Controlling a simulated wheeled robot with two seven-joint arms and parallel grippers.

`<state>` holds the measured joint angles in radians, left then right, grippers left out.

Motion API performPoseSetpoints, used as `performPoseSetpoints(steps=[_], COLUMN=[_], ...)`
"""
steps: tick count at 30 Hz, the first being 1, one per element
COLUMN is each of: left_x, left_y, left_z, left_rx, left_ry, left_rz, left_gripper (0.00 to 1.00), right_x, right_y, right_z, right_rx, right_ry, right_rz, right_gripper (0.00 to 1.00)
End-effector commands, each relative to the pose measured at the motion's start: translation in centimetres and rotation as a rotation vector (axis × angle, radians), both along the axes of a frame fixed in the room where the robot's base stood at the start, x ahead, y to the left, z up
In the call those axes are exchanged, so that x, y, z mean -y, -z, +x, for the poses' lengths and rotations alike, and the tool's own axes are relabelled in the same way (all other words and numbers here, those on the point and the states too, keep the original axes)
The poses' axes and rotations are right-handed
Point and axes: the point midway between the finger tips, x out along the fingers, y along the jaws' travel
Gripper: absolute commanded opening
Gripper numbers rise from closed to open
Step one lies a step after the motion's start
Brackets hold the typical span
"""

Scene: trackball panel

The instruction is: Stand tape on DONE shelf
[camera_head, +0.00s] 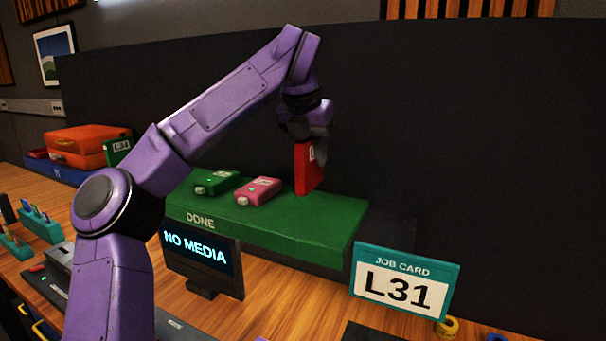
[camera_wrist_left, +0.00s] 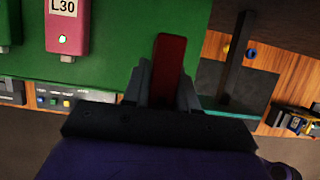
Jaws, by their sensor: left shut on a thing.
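The tape is a red box with a white label (camera_head: 305,170), upright at the right part of the green DONE shelf (camera_head: 300,228). My left gripper (camera_head: 313,135) is above it, shut on its upper end. In the left wrist view the red tape (camera_wrist_left: 170,62) stands between the two fingers (camera_wrist_left: 165,85), over the green shelf. Its lower end is at or very near the shelf top; I cannot tell if it touches. My right gripper is not in view.
A pink box (camera_head: 259,191), labelled L30 in the wrist view, and a green box (camera_head: 215,182) lie on the shelf to the left. A NO MEDIA screen (camera_head: 200,258) and a JOB CARD sign reading L31 (camera_head: 403,285) stand in front. A dark wall (camera_head: 480,150) rises behind.

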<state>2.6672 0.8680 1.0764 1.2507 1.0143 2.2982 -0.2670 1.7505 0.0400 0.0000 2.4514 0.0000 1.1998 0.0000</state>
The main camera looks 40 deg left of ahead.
Motion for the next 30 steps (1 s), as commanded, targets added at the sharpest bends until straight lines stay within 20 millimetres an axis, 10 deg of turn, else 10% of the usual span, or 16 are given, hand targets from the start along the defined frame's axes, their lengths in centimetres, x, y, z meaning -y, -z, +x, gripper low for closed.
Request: performPoseSetpoints(steps=[14,25,27,30], left_x=[-2.8,-2.7,-2.7,-2.7], left_y=[7.4,8.2,8.1,8.1], left_z=[2.8,2.7,2.7,2.7], left_rx=[-0.003,0.0,-0.001,-0.001], left_ry=[0.002,0.001,0.001,0.001], left_rz=[0.0,0.0,0.001,0.001], left_gripper=[0.0,0.0,0.43,0.53], right_x=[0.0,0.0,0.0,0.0], right_y=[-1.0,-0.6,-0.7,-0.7], right_z=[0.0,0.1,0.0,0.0], right_rx=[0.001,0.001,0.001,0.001], right_ry=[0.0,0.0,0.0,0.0], right_rz=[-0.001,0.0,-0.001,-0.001], right_gripper=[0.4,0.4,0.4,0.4])
